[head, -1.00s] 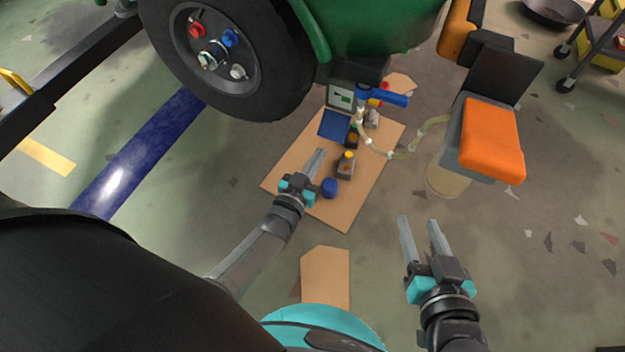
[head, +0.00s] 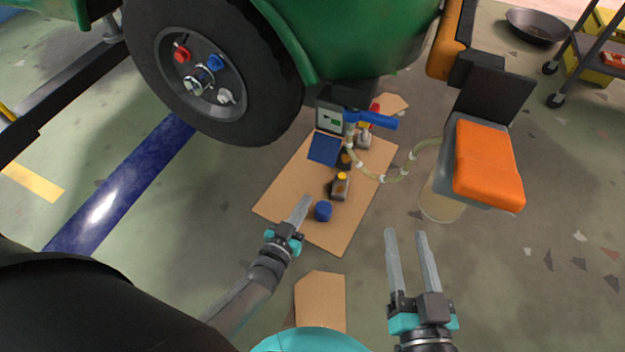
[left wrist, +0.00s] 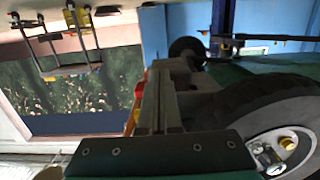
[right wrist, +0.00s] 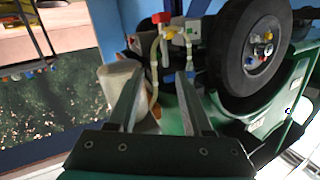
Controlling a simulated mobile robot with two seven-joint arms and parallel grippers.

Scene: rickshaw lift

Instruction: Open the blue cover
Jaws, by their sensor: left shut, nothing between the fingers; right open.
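The blue cover (head: 324,148) is a flat blue panel folded down at the front of a small grey box (head: 330,118). The box's pale face with a green display is exposed above it. My left gripper (head: 304,199) is shut and empty, apart from the cover and nearer to me, beside a round blue cap (head: 323,210). Its closed fingers also show in the left wrist view (left wrist: 160,90), where I cannot make out the cover. My right gripper (head: 405,234) is open and empty over the floor at the right; its spread fingers show in the right wrist view (right wrist: 157,75).
A cardboard sheet (head: 285,190) lies under the box, with a yellow-capped bottle (head: 340,186) on it. A blue-handled tool (head: 375,120) and a hose (head: 380,178) are beside the box. A large black wheel (head: 255,115) stands at left, an orange-topped seat (head: 487,165) at right.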

